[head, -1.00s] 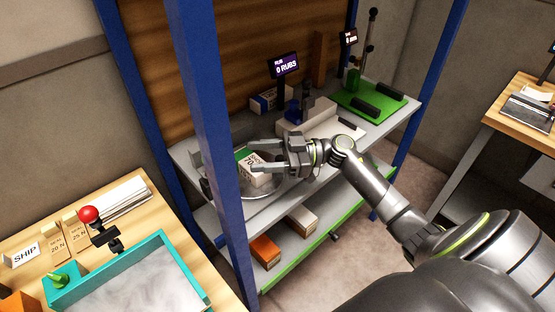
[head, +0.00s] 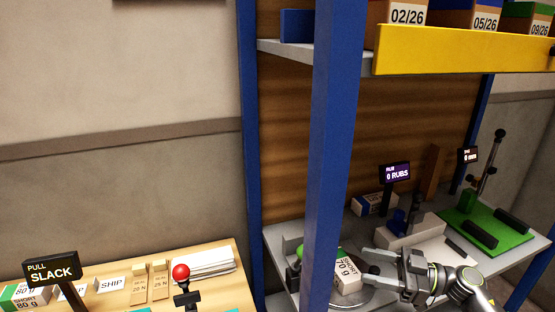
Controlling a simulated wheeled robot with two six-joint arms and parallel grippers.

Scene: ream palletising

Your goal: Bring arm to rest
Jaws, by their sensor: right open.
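My right gripper (head: 372,268) is at the lower right of the head view, over the grey shelf. Its jaws are open and point left. A small ream labelled "SHORT 70 g" (head: 347,276), with a green part behind it, sits on a round metal pan (head: 368,298) just left of the fingers. The fingers look empty; whether a fingertip touches the ream I cannot tell. My right arm (head: 462,286) comes in from the lower right. My left gripper is not in view.
A blue rack post (head: 335,130) stands in front of the shelf's left part. A "0 RUBS" display (head: 394,173) and a green mat (head: 478,225) are behind the arm. A yellow-edged shelf (head: 460,50) hangs above. A wooden table (head: 215,283) with a "PULL SLACK" sign (head: 50,272) is left.

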